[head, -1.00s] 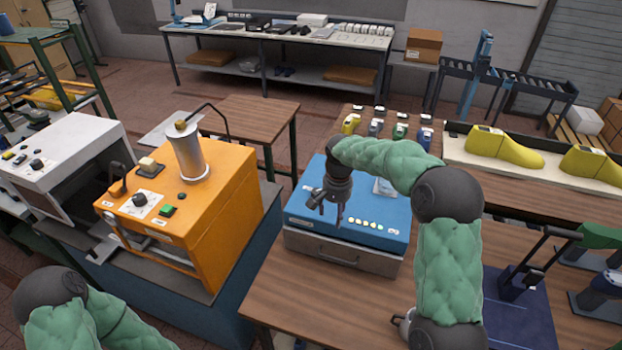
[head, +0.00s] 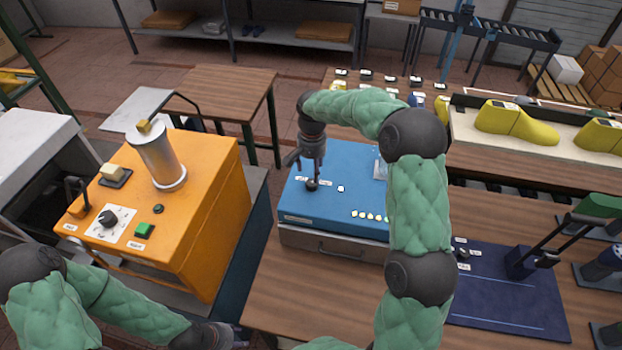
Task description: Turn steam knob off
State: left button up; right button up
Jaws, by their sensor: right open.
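An orange machine (head: 205,200) stands at the left with a black knob (head: 108,218) on a white dial plate, a green button and a metal cylinder on top. A blue box (head: 340,205) on the wooden table has a small black knob (head: 311,185) at its left, between small labels. The labels are too small to read, so I cannot tell which knob is for steam. My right gripper (head: 304,164) is open, pointing down just above the blue box's knob; contact is unclear. My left gripper (head: 238,338) is at the bottom edge, partly cut off, its jaws unclear.
A small wooden table (head: 235,90) stands behind the orange machine. Yellow shoe lasts (head: 515,122) lie on a pale strip at the right. A dark blue mat (head: 510,300) with a stand lies at the right front. The wood left of the mat is partly clear.

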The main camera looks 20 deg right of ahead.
aim_at(312, 182)
notch_tip(312, 182, down, 6)
jog(key=shift+f, duration=0.2)
jog(key=c, duration=1.1)
